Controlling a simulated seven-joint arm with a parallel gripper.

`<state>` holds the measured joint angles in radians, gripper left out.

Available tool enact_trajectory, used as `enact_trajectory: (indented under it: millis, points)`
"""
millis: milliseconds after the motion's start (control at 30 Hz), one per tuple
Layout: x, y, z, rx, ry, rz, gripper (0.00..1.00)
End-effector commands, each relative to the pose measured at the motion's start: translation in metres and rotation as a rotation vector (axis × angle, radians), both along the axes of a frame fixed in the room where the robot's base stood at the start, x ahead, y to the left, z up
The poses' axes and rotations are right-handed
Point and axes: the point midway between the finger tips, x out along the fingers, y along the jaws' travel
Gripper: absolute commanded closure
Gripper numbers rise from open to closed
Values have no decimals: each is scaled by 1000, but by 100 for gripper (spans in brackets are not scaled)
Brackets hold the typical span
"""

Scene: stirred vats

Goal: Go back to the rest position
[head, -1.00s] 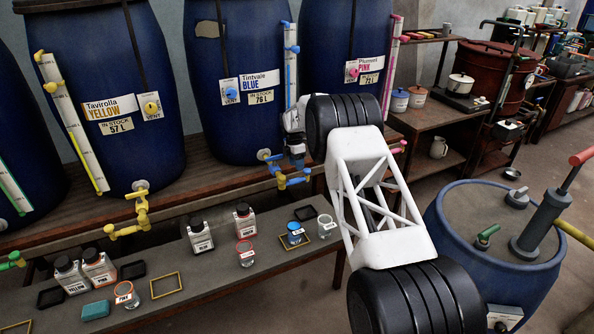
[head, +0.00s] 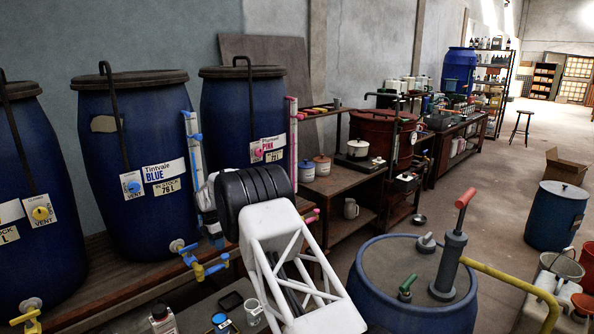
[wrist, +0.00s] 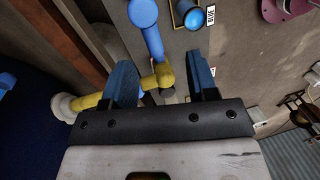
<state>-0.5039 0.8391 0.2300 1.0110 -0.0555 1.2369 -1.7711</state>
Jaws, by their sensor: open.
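My gripper (wrist: 163,80) shows in the wrist view with its two blue fingers apart. The yellow tap (wrist: 150,82) with its blue handle (wrist: 146,28) appears in and beyond the gap between them. I cannot tell whether a finger touches it. In the head view my arm reaches toward the Tintvale Blue vat (head: 139,218). Its end is by the yellow and blue tap (head: 197,263) low on that vat, and the fingers are not clear there.
A round blue drum (head: 420,308) with a pump stands right of my arm. The low bench has a blue-lidded jar (head: 221,321) and a clear jar (head: 254,308). The Plumset Pink vat (head: 240,130) stands behind my arm. Open floor (head: 480,190) lies to the right.

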Motion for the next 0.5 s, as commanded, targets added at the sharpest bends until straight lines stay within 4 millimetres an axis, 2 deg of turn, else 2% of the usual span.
enact_trajectory:
  millis: [33,500]
  points:
    - [-1,-9,13,1,-8,-24,47]
    - [-30,-99,122,6,-74,-308,47]
